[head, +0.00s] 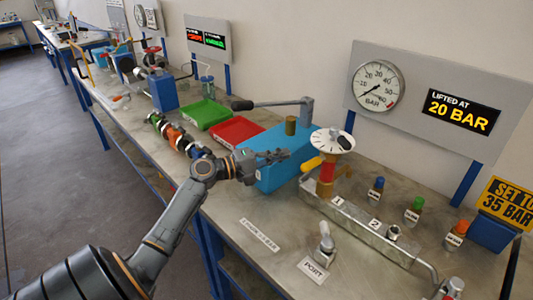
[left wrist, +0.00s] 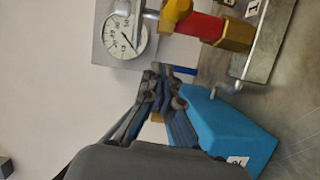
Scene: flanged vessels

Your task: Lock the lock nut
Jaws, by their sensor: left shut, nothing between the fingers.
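A valve stands on the metal manifold block (head: 350,222) by label 1. It has a white dial disc (head: 332,141), a red body (head: 326,172) and a yellow lever (head: 312,163) pointing left. In the left wrist view the red body (left wrist: 200,26), yellow part (left wrist: 176,12) and brass hex base (left wrist: 236,33) lie at the top. I cannot tell which part is the lock nut. My left gripper (head: 286,154) is shut and empty, left of the valve and apart from it, over the blue box (head: 278,176). Its fingers (left wrist: 160,78) also show in the left wrist view. My right gripper is not in view.
A gauge (head: 376,86) and a display reading "LIFTED AT 20 BAR" (head: 461,110) are on the panel behind. A sign reads "SET TO 35 BAR" (head: 508,203). Small capped fittings (head: 413,215) stand right of the manifold. Red (head: 236,131) and green (head: 203,114) trays lie farther back.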

